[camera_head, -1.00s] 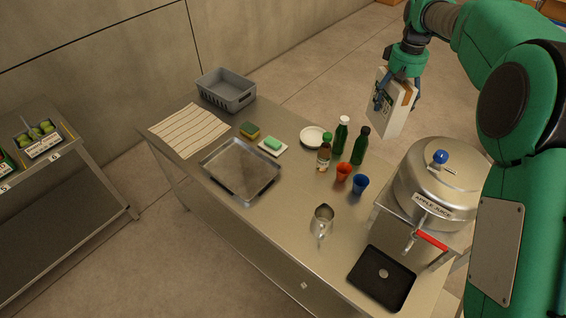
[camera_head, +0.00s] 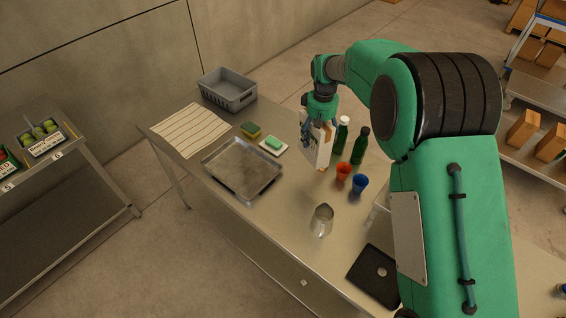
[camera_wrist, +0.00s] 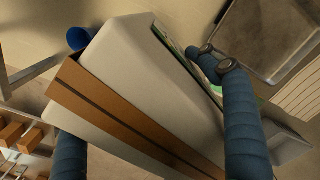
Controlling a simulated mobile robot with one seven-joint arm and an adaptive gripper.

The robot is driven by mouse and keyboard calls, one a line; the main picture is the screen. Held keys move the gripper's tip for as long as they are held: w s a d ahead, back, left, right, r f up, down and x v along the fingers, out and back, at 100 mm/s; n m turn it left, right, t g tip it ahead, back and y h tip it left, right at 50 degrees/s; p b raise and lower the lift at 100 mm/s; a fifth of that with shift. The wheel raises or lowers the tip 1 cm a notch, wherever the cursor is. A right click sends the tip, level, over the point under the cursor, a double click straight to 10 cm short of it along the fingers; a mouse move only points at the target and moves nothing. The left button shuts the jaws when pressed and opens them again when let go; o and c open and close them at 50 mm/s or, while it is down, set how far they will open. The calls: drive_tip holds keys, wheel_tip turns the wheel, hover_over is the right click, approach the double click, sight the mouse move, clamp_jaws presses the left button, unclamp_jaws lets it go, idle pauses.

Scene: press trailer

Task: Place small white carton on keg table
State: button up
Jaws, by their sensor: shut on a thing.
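My gripper (camera_head: 318,122) is shut on the small white carton (camera_head: 311,148) and holds it tilted above the steel table (camera_head: 283,205). In the head view the carton hides the plate and most of the amber bottle. In the wrist view the white carton (camera_wrist: 165,85) with its brown strip fills the middle, between the two blue fingers of my gripper (camera_wrist: 160,125). The keg itself is hidden behind my arm in the head view.
Green bottles (camera_head: 358,146), a red cup (camera_head: 343,171), a blue cup (camera_head: 360,184) and a metal jug (camera_head: 321,220) stand near the carton. A tray (camera_head: 241,168), sponge (camera_head: 251,129), soap (camera_head: 273,144), striped cloth (camera_head: 190,130) and grey basket (camera_head: 227,89) are further left. A black drip tray (camera_head: 374,276) lies in front.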

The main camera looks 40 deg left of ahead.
sight(312, 154)
drive_tip(key=s+f, duration=0.2)
drive_tip(key=f, duration=0.1)
drive_tip(key=s+f, duration=0.1)
drive_tip(key=f, duration=0.1)
drive_tip(key=shift+s+d+f, duration=0.15)
drive_tip(key=shift+s+d, duration=0.25)
wheel_tip(312, 154, down, 6)
idle(0.5)
drive_tip(key=shift+f, duration=0.2)
drive_tip(key=shift+f, duration=1.8)
drive_tip(key=shift+c, duration=0.2)
drive_tip(key=shift+f, duration=0.1)
drive_tip(key=o, duration=2)
drive_tip(key=shift+f, duration=0.1)
drive_tip(key=shift+o, duration=0.2)
